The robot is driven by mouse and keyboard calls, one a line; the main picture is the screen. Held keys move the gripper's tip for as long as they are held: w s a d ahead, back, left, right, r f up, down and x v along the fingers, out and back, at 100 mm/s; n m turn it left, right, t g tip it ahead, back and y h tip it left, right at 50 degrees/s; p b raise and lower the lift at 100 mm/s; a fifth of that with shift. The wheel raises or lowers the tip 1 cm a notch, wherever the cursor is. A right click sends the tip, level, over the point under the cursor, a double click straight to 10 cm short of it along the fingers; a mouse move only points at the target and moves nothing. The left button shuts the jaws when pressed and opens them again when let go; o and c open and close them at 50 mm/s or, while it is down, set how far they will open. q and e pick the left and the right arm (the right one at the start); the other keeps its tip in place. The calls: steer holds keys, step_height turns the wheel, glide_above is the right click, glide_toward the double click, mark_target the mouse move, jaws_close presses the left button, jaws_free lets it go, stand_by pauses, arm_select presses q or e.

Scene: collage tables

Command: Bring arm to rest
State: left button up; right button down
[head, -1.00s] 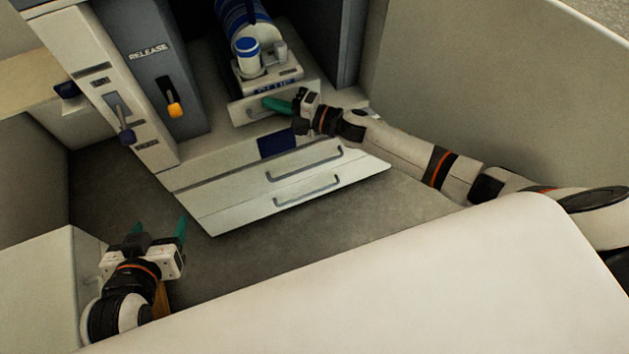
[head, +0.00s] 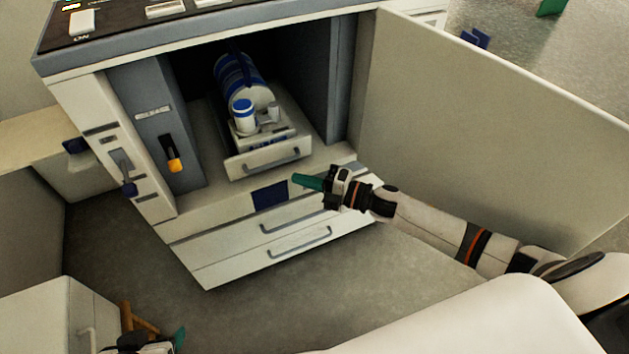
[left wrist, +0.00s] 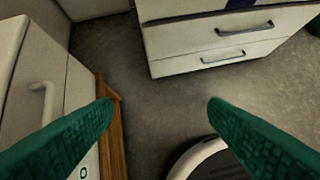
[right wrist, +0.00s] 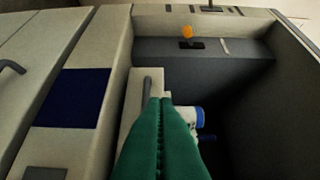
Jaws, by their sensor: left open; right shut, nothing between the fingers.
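My right gripper (head: 310,183) is shut and empty, in front of the open machine and apart from the drawer-like tray's handle in the head view. Its green fingers (right wrist: 160,140) are pressed together in the right wrist view. The right arm stretches in from the right edge. My left gripper (head: 158,346) is mostly cut off at the bottom left of the head view. The left wrist view shows its green fingers (left wrist: 160,120) wide apart with nothing between them.
The machine's tray (head: 239,167) holds a blue-striped cylinder (head: 231,75) and a small blue-capped bottle (head: 243,117). An open door panel (head: 480,120) stands at right. Two drawer fronts (head: 240,250) are below. A white cabinet (head: 40,315) and wooden piece (head: 128,316) are near my left gripper.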

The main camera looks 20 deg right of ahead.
steer(key=s+d+f+m+g+h, duration=0.2)
steer(key=s+m+g+h, duration=0.7)
steer(key=s+m, duration=1.55)
arm_select(q)
steer(key=s+f+g+p, duration=0.2)
steer(key=f+p, duration=0.5)
steer(key=s+f+g+p, duration=0.2)
steer(key=s+f+p, duration=0.1)
steer(key=f+p, duration=0.5)
arm_select(e)
step_height(320, 180, down, 14)
steer(key=s+h, duration=0.3)
steer(key=h, duration=0.1)
arm_select(q)
steer(key=s+a+f+g+p, duration=0.1)
steer(key=s+a+f+p, duration=0.1)
steer(key=s+p, duration=0.3)
steer(key=s+a+f+g+y+p, duration=0.1)
steer(key=s+p, duration=0.4)
steer(key=s, duration=0.8)
steer(key=shift+a+f, duration=0.75)
steer(key=shift+f, duration=0.05)
arm_select(e)
steer(key=s+d+f+g, duration=0.1)
steer(key=s+d+f, duration=0.1)
steer(key=s, duration=0.7)
steer(key=s+d+f+g, duration=0.1)
steer(key=s+f, duration=0.1)
steer(key=s, duration=0.7)
steer(key=shift+d+f, duration=0.4)
